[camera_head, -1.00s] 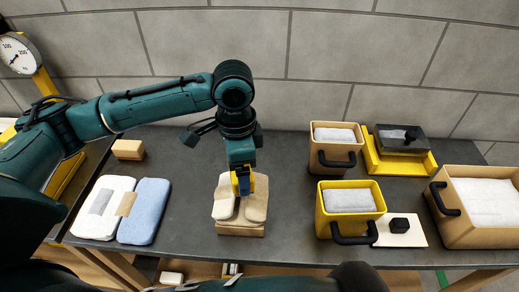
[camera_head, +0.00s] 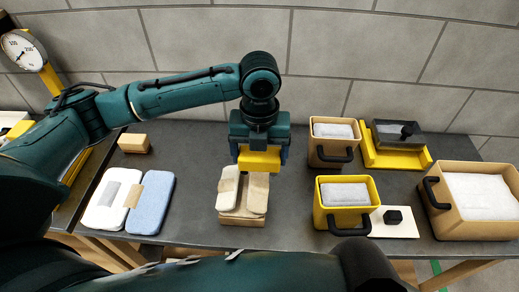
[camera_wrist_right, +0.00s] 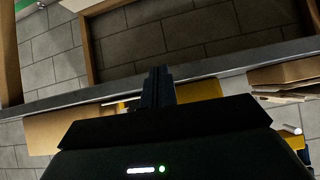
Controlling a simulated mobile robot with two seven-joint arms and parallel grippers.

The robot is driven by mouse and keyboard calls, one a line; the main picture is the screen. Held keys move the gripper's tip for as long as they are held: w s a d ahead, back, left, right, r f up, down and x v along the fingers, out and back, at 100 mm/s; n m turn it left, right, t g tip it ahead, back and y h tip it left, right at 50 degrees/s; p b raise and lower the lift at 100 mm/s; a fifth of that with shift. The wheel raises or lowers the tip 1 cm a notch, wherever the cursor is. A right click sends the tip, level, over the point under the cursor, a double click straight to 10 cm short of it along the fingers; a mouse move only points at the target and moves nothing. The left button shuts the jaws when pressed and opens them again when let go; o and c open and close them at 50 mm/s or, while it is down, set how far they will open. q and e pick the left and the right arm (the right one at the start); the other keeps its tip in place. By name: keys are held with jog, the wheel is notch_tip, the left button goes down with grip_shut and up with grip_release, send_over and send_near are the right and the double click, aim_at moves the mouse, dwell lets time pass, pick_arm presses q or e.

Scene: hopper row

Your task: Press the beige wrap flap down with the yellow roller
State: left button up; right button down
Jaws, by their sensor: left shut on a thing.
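My left gripper (camera_head: 258,148) is shut on the yellow roller (camera_head: 259,161), held just above and behind the far end of the wrapped block. Whether the roller touches the wrap is hard to tell. The block (camera_head: 241,221) is light wood and lies on the table. Two wrap flaps lie on top, side by side: a paler cream one at left (camera_head: 228,187) and a beige one at right (camera_head: 257,199). The flaps look tilted and uneven. My right gripper (camera_wrist_right: 158,87) looks shut and empty in the right wrist view, over the front of the table.
White (camera_head: 107,207) and blue (camera_head: 148,206) pads lie to the left, with a small wooden block (camera_head: 134,143) behind. Tan (camera_head: 331,148), yellow (camera_head: 343,220) and large tan (camera_head: 447,219) bins stand to the right. A yellow tray (camera_head: 381,160) is behind.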

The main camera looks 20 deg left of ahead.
aim_at(260, 167)
dwell(0.3)
pick_arm(q)
jog(key=shift+f+b, duration=0.3)
jog(key=shift+f, duration=0.5)
notch_tip(260, 167, down, 3)
jog(key=shift+r+b, duration=0.15)
jog(key=shift+b, duration=0.25)
jog(key=shift+f, duration=0.35)
pick_arm(e)
jog(key=shift+w+f, duration=0.1)
jog(key=shift+f, duration=0.05)
pick_arm(q)
jog(key=shift+p, duration=0.5)
pick_arm(e)
jog(key=shift+r, duration=0.55)
